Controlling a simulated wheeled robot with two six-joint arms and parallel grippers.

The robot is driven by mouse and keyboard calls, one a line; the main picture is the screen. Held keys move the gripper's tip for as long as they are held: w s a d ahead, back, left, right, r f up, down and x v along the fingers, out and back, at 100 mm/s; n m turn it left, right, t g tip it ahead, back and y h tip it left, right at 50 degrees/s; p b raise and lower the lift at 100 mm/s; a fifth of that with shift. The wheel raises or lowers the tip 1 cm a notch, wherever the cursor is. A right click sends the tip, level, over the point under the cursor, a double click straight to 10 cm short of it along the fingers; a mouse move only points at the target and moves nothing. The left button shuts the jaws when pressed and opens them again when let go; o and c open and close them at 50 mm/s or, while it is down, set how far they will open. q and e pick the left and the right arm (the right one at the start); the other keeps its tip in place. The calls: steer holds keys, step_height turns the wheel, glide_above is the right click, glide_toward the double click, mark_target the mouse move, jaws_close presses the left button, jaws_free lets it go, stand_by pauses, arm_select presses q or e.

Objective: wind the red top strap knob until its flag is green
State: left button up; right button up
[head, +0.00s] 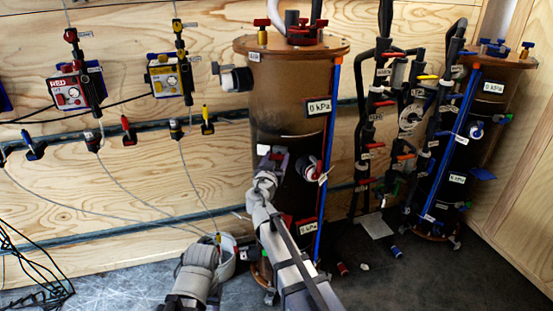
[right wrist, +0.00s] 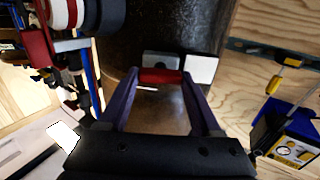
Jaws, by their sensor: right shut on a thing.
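The red top strap knob (right wrist: 160,76) shows in the right wrist view as a short red bar beside a grey bracket on the dark tank (head: 285,130). My right gripper (right wrist: 162,82) is shut on it, one finger at each end. A plain whitish plate (right wrist: 200,68) sits just right of the knob; no green shows on it. In the head view my right gripper (head: 271,163) is against the tank's front and hides the knob. My left arm (head: 197,270) reaches in low at the bottom; its fingers cannot be made out.
Valves and black hoses (head: 385,110) and a second tank (head: 465,140) stand to the right. Red and yellow boxes (head: 168,76) hang on the wooden wall. Small parts lie on the floor at right.

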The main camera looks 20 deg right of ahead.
steer(key=shift+c, duration=0.8)
steer(key=shift+a+n, duration=0.1)
steer(key=shift+n, duration=2.7)
steer(key=o, duration=1.4)
steer(key=shift+s, duration=0.1)
